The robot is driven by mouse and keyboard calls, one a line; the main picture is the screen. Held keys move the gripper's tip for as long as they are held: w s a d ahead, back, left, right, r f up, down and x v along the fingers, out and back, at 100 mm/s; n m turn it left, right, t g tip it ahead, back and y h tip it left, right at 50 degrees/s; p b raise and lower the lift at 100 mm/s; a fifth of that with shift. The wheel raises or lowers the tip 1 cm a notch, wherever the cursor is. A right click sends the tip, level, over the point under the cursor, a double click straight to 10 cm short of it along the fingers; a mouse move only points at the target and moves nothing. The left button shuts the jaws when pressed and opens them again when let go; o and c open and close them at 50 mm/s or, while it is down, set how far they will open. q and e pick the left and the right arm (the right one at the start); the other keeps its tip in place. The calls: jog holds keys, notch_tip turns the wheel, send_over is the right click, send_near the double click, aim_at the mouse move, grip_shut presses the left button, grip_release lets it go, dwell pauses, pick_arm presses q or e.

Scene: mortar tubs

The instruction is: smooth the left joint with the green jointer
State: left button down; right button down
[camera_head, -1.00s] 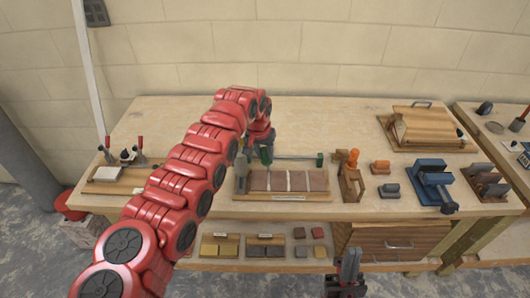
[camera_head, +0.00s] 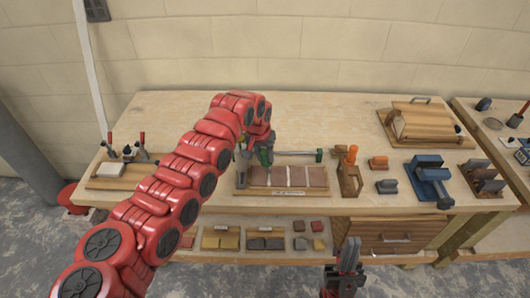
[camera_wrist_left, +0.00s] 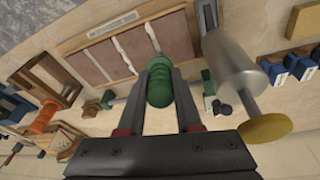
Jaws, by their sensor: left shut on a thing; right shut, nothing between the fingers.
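My left gripper (camera_head: 264,150) is shut on the green handle of the jointer (camera_head: 265,158), above the left part of the brick board (camera_head: 288,192). In the left wrist view the fingers (camera_wrist_left: 160,92) grip the green jointer (camera_wrist_left: 158,84) on both sides, and its front end points at the board (camera_wrist_left: 115,22). The left joint (camera_wrist_left: 151,38) lies by the jointer's front end; I cannot tell whether they touch. The other pale joints (camera_wrist_left: 124,55) are clear of the tool. My right gripper (camera_head: 345,268) is shut and empty, low in front of the bench.
A rod with a green end (camera_head: 319,155) lies behind the board. A silver cylinder (camera_wrist_left: 232,62) is close to the jointer in the wrist view. Bare bench lies behind.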

dwell(0.3)
pick_arm(q)
jog(key=shift+s+f, duration=0.15)
jog(key=shift+s, duration=0.5)
jog(key=shift+s, duration=0.15)
jog(key=shift+s+f+b, duration=0.1)
jog(key=shift+s+b, duration=0.5)
jog(key=shift+s, duration=0.1)
